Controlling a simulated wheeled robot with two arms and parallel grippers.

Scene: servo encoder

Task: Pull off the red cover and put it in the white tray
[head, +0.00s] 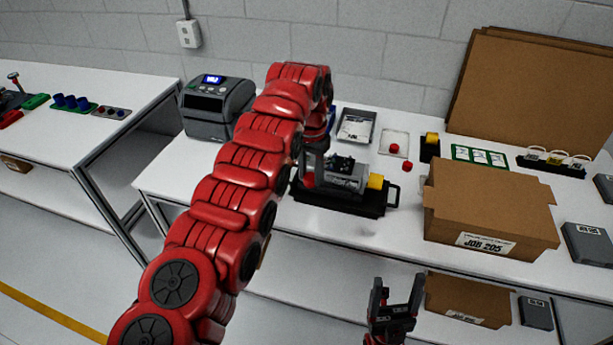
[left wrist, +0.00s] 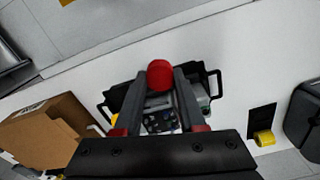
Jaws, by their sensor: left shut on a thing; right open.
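The grey servo motor (head: 345,174) lies in a black fixture with handles (head: 345,203), with a yellow block (head: 376,182) at its right end. My left gripper (head: 311,172) is at the motor's left end, its fingers pointing down. It is shut on the red cover (left wrist: 160,74), which shows between the fingertips in the left wrist view; I cannot tell whether the cover still touches the motor. A pale, shallow tray (head: 384,138) stands behind the fixture with a red cap (head: 394,148) in it. My right gripper (head: 397,292) is open and empty before the table's front edge.
Another red cap (head: 407,166) lies near the pale tray. A grey labelled bin (head: 356,126) stands left of that tray, and a printer (head: 217,106) at the back left. A cardboard box (head: 490,210) stands right of the fixture. A black-and-yellow item (head: 430,147) stands behind it.

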